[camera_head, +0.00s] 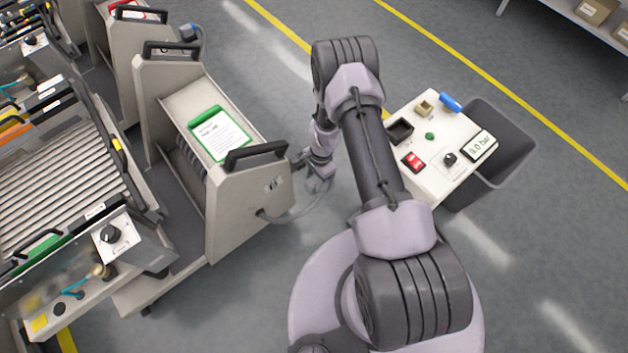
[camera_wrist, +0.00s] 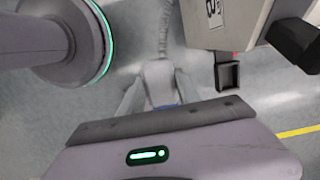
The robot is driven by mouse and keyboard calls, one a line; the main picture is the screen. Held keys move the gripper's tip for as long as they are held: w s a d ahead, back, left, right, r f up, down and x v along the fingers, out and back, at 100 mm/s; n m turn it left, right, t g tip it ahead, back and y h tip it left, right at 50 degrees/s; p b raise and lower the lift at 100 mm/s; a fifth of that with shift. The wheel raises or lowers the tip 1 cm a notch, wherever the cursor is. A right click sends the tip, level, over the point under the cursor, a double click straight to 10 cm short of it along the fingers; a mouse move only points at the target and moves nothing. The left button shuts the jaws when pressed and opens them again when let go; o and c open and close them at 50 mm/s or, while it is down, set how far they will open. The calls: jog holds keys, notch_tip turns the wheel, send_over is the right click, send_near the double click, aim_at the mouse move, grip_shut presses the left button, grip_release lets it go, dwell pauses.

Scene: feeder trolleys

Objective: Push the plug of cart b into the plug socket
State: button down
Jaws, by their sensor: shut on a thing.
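The cart (camera_head: 235,205) with a green-framed card stands left of my arm. A grey cable (camera_head: 292,214) runs from its lower side up to my gripper (camera_head: 318,170). In the wrist view my gripper (camera_wrist: 158,92) is shut on the grey plug (camera_wrist: 158,74), with the cable (camera_wrist: 163,30) leading away from it. A bit of blue shows at the plug's near end, partly hidden by the gripper body. The white console (camera_head: 440,185) right of my arm carries a dark square socket (camera_head: 400,130), clear of the gripper. The socket is not visible in the wrist view.
The console also has a red switch (camera_head: 413,162), a green button (camera_head: 429,136), a knob (camera_head: 450,159) and a pressure display (camera_head: 479,146). In the wrist view an empty black square holder (camera_wrist: 229,75) sits beside the cart's panel (camera_wrist: 225,22). More carts stand at left.

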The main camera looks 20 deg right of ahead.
jog(key=shift+r+p, duration=0.3)
jog(key=shift+r, duration=0.45)
